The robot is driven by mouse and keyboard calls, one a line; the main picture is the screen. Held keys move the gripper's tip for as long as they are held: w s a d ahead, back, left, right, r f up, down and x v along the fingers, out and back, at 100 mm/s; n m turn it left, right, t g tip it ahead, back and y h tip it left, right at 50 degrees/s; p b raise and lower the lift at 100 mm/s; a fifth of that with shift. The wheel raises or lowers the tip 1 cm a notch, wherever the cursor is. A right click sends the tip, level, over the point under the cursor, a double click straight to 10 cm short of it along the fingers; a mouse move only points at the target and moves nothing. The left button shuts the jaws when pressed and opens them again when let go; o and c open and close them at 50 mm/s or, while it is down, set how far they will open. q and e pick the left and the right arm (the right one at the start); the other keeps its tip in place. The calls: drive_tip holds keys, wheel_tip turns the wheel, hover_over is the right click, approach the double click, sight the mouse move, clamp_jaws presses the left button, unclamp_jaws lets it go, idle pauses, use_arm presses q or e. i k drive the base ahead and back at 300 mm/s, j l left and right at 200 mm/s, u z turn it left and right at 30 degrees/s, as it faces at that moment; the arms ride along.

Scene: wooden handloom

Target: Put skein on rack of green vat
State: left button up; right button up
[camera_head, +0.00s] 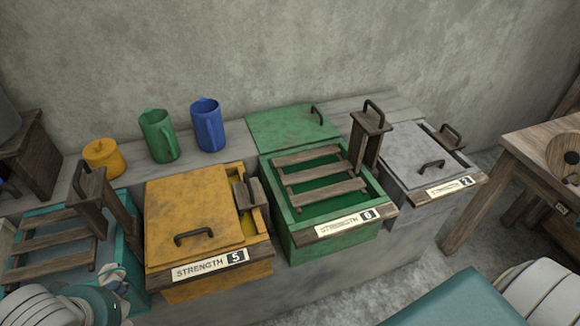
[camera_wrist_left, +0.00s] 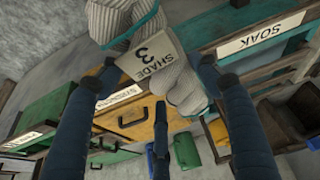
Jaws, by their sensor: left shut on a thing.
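The skein (camera_wrist_left: 186,82), a cream ribbed bundle with a teal edge and a "SHADE 3" tag (camera_wrist_left: 152,58), is at the top of the left wrist view. My left gripper (camera_wrist_left: 155,78), with dark blue fingers, is shut on it; the exact finger contact is partly hidden. The green vat (camera_head: 335,241) stands right of centre in the head view. Its rack (camera_head: 318,170), several brown wooden slats, lies bare across its open top. The green lid (camera_head: 290,124) is folded back behind it. My right gripper is not in view.
A yellow vat (camera_head: 190,215) with its lid shut stands left of the green vat, and a shut grey vat (camera_head: 415,160) right of it. A wooden post with a handle (camera_head: 370,125) rises at the rack's right. Green (camera_head: 158,137) and blue jugs (camera_head: 208,126) stand behind.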

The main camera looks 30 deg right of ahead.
sight(300, 176)
drive_tip(key=i+l+u, duration=0.15)
drive_tip(key=l, duration=1.05)
drive_tip(key=i+l+u, duration=0.15)
drive_tip(key=l, duration=1.1)
drive_tip(key=l+u, duration=0.15)
drive_tip(key=l, duration=1.1)
